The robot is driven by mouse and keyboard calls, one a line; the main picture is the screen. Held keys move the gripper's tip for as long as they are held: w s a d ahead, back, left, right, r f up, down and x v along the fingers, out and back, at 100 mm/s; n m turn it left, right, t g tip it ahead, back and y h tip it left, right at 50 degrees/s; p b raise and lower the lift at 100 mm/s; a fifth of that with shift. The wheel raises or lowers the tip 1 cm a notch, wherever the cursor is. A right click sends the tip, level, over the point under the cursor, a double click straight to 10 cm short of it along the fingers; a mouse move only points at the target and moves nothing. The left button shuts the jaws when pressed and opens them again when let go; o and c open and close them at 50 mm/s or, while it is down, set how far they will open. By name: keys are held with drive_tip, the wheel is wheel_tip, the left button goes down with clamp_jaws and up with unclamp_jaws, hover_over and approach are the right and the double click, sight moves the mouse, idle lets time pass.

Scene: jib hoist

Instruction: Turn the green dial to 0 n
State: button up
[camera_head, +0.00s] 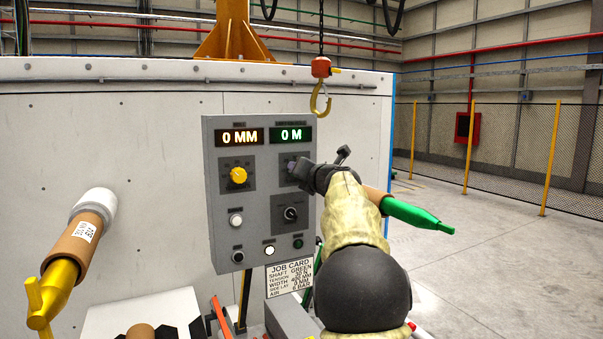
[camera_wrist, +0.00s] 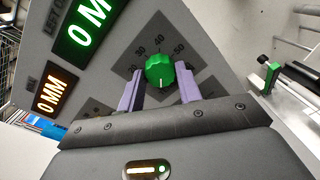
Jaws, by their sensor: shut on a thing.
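The green dial (camera_wrist: 160,71) sits on a dark scale plate with numbers such as 30, 40 and 50. Its white mark points down in the wrist view, toward my gripper. My gripper (camera_wrist: 158,88) is shut on the dial, with one purple finger on each side of it. In the head view my gripper (camera_head: 292,166) is at the panel's upper right and hides the dial. The green display (camera_head: 292,134) above it reads 0 M; it also shows in the wrist view (camera_wrist: 85,25). The amber display (camera_head: 240,137) reads 0 MM.
The grey control panel (camera_head: 213,200) also carries a yellow dial (camera_head: 238,175), a black selector (camera_head: 290,213) and several buttons. A hook (camera_head: 320,98) hangs above the panel's right edge. A job card (camera_head: 290,277) is below. Open floor lies to the right.

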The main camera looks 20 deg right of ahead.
drive_tip(key=o, duration=1)
drive_tip(key=shift+s, duration=0.1)
drive_tip(key=s+b, duration=0.1)
drive_tip(key=s, duration=0.4)
drive_tip(key=s+b, duration=0.2)
drive_tip(key=s, duration=0.4)
drive_tip(key=s+b, duration=0.2)
drive_tip(key=s, duration=0.4)
drive_tip(key=shift+s+r, duration=0.1)
drive_tip(key=shift+r, duration=0.15)
